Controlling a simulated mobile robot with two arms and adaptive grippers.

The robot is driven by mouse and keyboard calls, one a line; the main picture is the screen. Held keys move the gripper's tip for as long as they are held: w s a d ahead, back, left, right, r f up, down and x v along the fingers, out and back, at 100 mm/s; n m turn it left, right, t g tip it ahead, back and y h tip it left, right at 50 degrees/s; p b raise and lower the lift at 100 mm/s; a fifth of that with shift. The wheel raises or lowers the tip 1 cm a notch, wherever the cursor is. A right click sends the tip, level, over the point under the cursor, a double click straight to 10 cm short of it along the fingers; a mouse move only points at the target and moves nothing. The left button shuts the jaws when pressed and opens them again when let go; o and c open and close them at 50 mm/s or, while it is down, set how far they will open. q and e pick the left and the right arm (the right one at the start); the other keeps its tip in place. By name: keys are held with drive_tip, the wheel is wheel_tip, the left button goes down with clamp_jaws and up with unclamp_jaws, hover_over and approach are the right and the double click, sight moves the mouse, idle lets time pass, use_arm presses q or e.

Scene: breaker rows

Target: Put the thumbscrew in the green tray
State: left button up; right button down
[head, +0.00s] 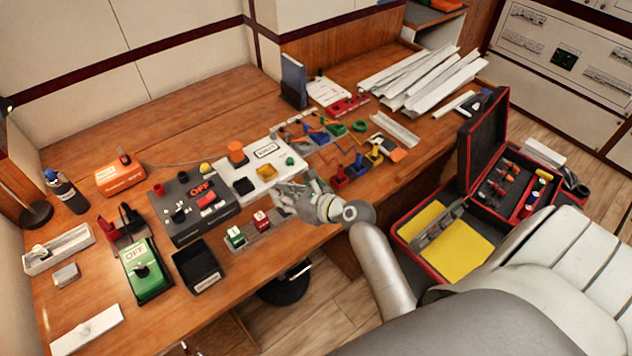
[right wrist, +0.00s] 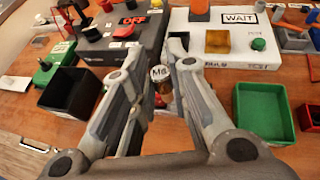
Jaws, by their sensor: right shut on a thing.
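My right gripper (head: 298,195) is over the front edge of the bench, just in front of the white WAIT panel. In the right wrist view its fingers (right wrist: 160,66) are shut on a small silvery cylindrical piece marked M8, the thumbscrew (right wrist: 160,80). Fingers hide parts of it, and in the head view I cannot make it out. The green tray (right wrist: 262,108) is an open box to the right of the fingers in the right wrist view, apart from the thumbscrew. In the head view the gripper mostly hides that tray. My left gripper is not in view.
The grey OFF box (head: 200,205) and white WAIT panel (head: 262,168) stand behind. A red tray (right wrist: 309,124) is right of the green one. An open case (head: 455,250) stands right.

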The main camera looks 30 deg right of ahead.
use_arm(q)
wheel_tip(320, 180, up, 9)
drive_tip(key=p, duration=0.7)
use_arm(e)
drive_tip(key=w+d+f+m+h+b, duration=0.1)
drive_tip(key=w+d+f+b, duration=0.1)
drive_tip(key=d+f+b, duration=0.1)
drive_tip(key=w+d+f+m+h+b, duration=0.1)
drive_tip(key=w+d+f+b, duration=0.2)
drive_tip(key=d+b, duration=0.2)
drive_tip(key=w+d+f+m+h+b, duration=0.1)
drive_tip(key=w+d+f+b, duration=0.1)
drive_tip(key=d+b, duration=0.3)
drive_tip(key=shift+w+f+t+h+b, duration=0.3)
drive_tip(key=shift+w+f+t+b, duration=0.15)
drive_tip(key=shift+b, duration=0.7)
use_arm(q)
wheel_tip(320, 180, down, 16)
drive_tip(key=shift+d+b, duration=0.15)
drive_tip(key=shift+b, duration=0.25)
use_arm(e)
drive_tip(key=shift+d+f, duration=0.25)
